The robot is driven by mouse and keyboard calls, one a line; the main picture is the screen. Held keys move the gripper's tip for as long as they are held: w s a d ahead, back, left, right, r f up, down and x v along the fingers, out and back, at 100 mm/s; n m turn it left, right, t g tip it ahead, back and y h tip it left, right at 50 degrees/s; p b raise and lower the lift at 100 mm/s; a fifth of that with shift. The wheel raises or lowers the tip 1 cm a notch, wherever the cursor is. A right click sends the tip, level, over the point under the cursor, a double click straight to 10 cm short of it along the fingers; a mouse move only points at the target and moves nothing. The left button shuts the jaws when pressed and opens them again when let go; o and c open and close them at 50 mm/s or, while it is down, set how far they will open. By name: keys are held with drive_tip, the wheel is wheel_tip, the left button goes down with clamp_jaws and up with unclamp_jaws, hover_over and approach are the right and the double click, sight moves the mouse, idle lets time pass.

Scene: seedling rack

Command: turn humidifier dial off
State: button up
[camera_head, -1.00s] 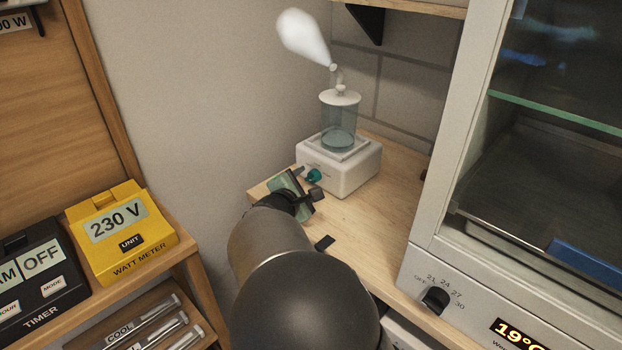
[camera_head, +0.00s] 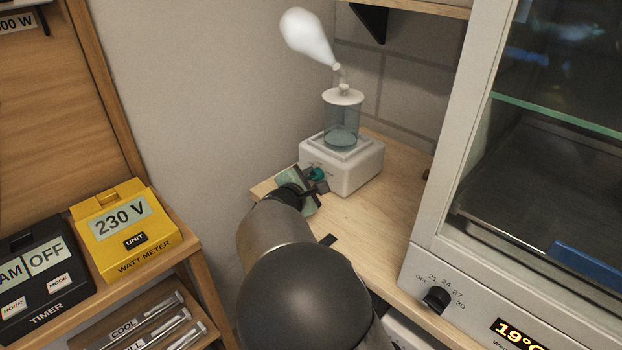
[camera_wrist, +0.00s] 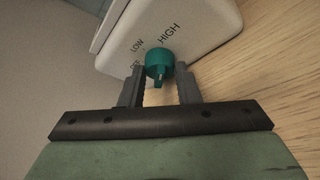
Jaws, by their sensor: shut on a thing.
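The humidifier (camera_head: 352,172) stands on the wooden shelf, a white base with a clear tank, and a white plume of mist rises from its nozzle. Its teal dial (camera_head: 317,173) is on the front face. In the wrist view the dial (camera_wrist: 159,66) sits between the fingertips, with HIGH to its right, LOW above left and a partly hidden label lower left. My gripper (camera_wrist: 160,84) is shut on the dial, one finger on each side. In the head view my gripper (camera_head: 314,182) reaches the dial from the front, and my arm hides part of the shelf.
A glass-fronted cabinet (camera_head: 446,222) with its own black dial stands close on the right. A yellow watt meter (camera_head: 160,240) and a black timer (camera_head: 62,290) sit on the left bench. The wooden shelf (camera_head: 395,215) is clear between humidifier and cabinet.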

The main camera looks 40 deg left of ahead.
drive_tip(key=r+n+p, duration=0.1)
drive_tip(key=p, duration=0.2)
drive_tip(key=shift+h, duration=0.3)
drive_tip(key=n+g+h+p, duration=0.1)
drive_tip(key=p, duration=0.4)
drive_tip(key=shift+a+r+n, duration=0.1)
drive_tip(key=shift+n, duration=0.2)
drive_tip(key=n+h+p, duration=0.2)
drive_tip(key=p, duration=0.3)
drive_tip(key=shift+a+g+p, duration=0.15)
drive_tip(key=shift+g+p, duration=0.15)
drive_tip(key=shift+p, duration=0.05)
drive_tip(key=shift+a+f+n+h+p, duration=0.1)
drive_tip(key=shift+f+n+h+p, duration=0.15)
drive_tip(key=shift+n+h+p, duration=0.65)
drive_tip(key=shift+a+f+n+g+h+p, duration=0.15)
drive_tip(key=shift+n+g+h+p, duration=0.25)
drive_tip(key=shift+n, duration=0.5)
drive_tip(key=shift+a+f+n+h+b, duration=0.15)
drive_tip(key=shift+n+h+b, duration=0.15)
drive_tip(key=shift+n+h, duration=0.6)
drive_tip(key=n+h+b, duration=0.2)
drive_tip(key=b, duration=0.1)
drive_tip(key=shift+a+f+n+t, duration=0.1)
drive_tip(key=shift+f+n+t, duration=0.1)
drive_tip(key=shift+n+t, duration=0.15)
drive_tip(key=shift+w+r+n+h+b, duration=0.1)
drive_tip(key=shift+n+h+b, duration=0.5)
drive_tip(key=shift+n+b, duration=0.25)
drive_tip(key=shift+r, duration=0.1)
